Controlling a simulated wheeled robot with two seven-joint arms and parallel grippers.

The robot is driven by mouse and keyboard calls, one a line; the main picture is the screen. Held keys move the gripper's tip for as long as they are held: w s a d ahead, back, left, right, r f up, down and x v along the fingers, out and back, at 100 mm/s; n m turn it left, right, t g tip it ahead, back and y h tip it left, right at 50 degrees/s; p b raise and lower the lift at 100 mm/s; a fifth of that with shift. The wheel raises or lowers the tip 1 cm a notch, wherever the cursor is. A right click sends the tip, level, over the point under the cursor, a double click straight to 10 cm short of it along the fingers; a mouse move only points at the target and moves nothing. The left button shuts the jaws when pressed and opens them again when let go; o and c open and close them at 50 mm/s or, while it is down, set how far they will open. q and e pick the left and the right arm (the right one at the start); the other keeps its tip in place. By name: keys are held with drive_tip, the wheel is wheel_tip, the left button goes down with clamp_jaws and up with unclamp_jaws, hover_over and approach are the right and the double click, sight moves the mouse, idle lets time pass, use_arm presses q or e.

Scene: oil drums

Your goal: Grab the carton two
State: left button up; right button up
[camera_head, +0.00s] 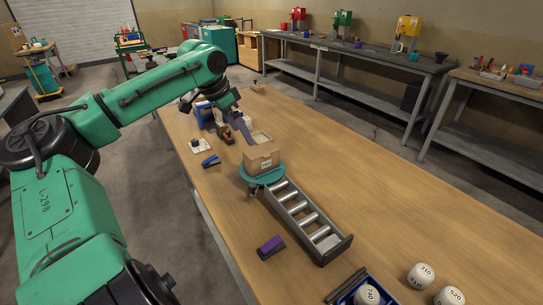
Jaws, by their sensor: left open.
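An open cardboard carton (262,159) with a small label on its front stands upright on a round teal turntable (275,179) at the table's middle. I cannot read the label, so I cannot tell whether this is carton two. My left arm reaches in from the left, and its open gripper (236,130) is just behind and to the left of the carton. The gripper looks empty, and I cannot tell whether a finger touches the carton. My right gripper is out of view.
A roller conveyor (308,222) runs from the turntable toward the front. A purple block (271,246), a blue stapler-like item (210,161) and white numbered drums (421,275) lie on the wooden table. Grey workbenches (345,57) stand behind.

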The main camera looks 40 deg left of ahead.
sight(251, 154)
use_arm(q)
drive_tip(key=f, duration=0.5)
drive_tip(key=shift+w+d+f, duration=0.25)
drive_tip(key=shift+d+f, duration=0.05)
drive_tip(key=shift+d, duration=0.05)
drive_tip(key=x, duration=0.6)
drive_tip(key=shift+w+f+p, duration=0.25)
drive_tip(key=shift+w+p, duration=0.05)
drive_tip(key=shift+w, duration=0.15)
drive_tip(key=shift+w+f, duration=0.15)
drive_tip(key=shift+w, duration=0.05)
clamp_jaws()
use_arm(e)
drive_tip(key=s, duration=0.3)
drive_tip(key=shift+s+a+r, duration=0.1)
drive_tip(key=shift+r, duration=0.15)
